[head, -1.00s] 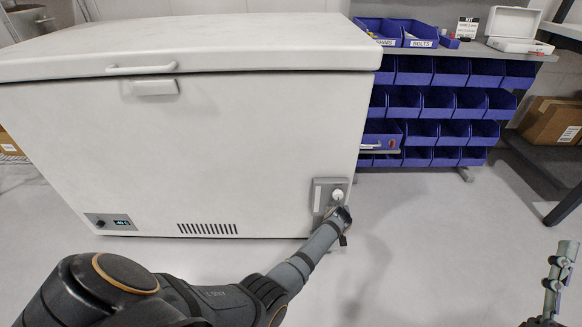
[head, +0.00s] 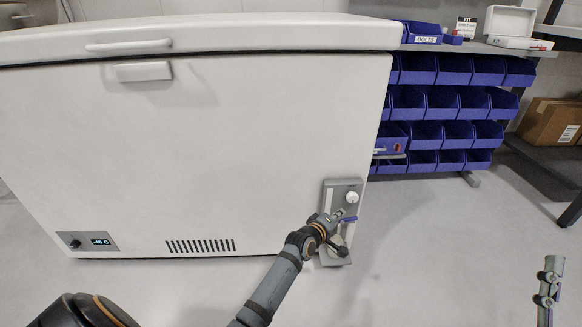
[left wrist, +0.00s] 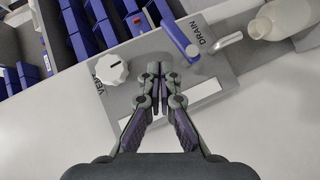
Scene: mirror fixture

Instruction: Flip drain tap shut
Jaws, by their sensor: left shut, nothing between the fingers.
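The drain tap has a blue lever (left wrist: 180,38) beside the word DRAIN on a grey panel (left wrist: 215,72) at the freezer's lower right corner. In the left wrist view the lever lies across the line of a pale spout (left wrist: 228,41). The lever also shows in the head view (head: 350,219), just right of my left gripper (head: 335,216). My left gripper (left wrist: 163,70) is shut and empty, its tips close to the lever; contact is unclear. What seems to be my right gripper (head: 549,278) is at the right edge, seen edge-on.
A white vent knob (left wrist: 112,68) sits on the same panel, left of my fingers. A white bottle (left wrist: 282,20) is by the spout. The white freezer (head: 230,150) fills the left; blue bins (head: 440,103) stand behind.

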